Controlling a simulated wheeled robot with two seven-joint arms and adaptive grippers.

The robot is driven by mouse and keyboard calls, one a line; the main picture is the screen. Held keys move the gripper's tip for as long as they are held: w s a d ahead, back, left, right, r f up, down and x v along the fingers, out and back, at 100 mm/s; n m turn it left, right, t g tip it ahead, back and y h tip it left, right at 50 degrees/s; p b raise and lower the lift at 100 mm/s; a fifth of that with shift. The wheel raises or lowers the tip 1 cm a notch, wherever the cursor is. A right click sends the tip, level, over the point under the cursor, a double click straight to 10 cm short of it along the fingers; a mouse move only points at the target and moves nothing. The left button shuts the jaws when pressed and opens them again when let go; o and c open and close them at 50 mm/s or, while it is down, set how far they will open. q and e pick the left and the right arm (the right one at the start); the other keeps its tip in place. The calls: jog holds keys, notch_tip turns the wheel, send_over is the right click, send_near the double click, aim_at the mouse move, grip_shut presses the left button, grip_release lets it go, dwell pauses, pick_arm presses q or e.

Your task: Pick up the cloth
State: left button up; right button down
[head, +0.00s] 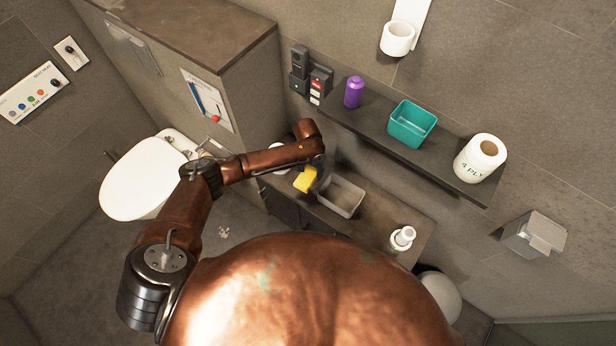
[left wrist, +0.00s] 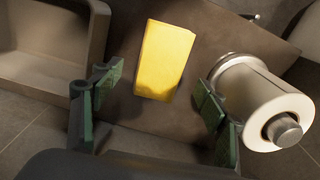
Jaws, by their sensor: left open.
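The cloth (head: 306,179) is a small yellow rectangular block shape lying on the dark vanity counter. In the left wrist view the cloth (left wrist: 164,60) lies between and beyond the fingertips of my left gripper (left wrist: 158,95). The green-padded fingers are spread wide, with nothing between them touching the cloth. In the head view my left gripper (head: 318,164) is above the counter at the cloth's upper right, mostly hidden by my own arm. My right gripper is not in view.
A grey tray (head: 340,195) stands close right of the cloth. A white roll (left wrist: 262,105) stands on its other side. A white bottle (head: 403,237) is on the counter's right end. The shelf above holds a purple bottle (head: 354,92), teal bin (head: 412,124) and paper roll (head: 480,158).

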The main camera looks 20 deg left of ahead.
aim_at(307, 177)
pick_arm(q)
notch_tip(307, 177, down, 4)
jog(key=shift+f+b, duration=0.25)
jog(key=shift+b, duration=0.2)
jog(key=c, duration=1.2)
jog(key=shift+r, duration=0.15)
jog(key=shift+r, duration=0.65)
jog(key=s+r+p, duration=0.1)
jog(key=s+r, duration=0.2)
jog(key=s, duration=0.1)
jog(key=s+d+r+p, duration=0.1)
jog(key=s+r+p, duration=0.1)
jog(key=s+r, duration=0.2)
jog(key=s+d+r+p, duration=0.1)
jog(key=s+r, duration=0.3)
jog(key=s, duration=0.2)
jog(key=shift+r+p, duration=0.25)
jog(key=shift+p, duration=0.15)
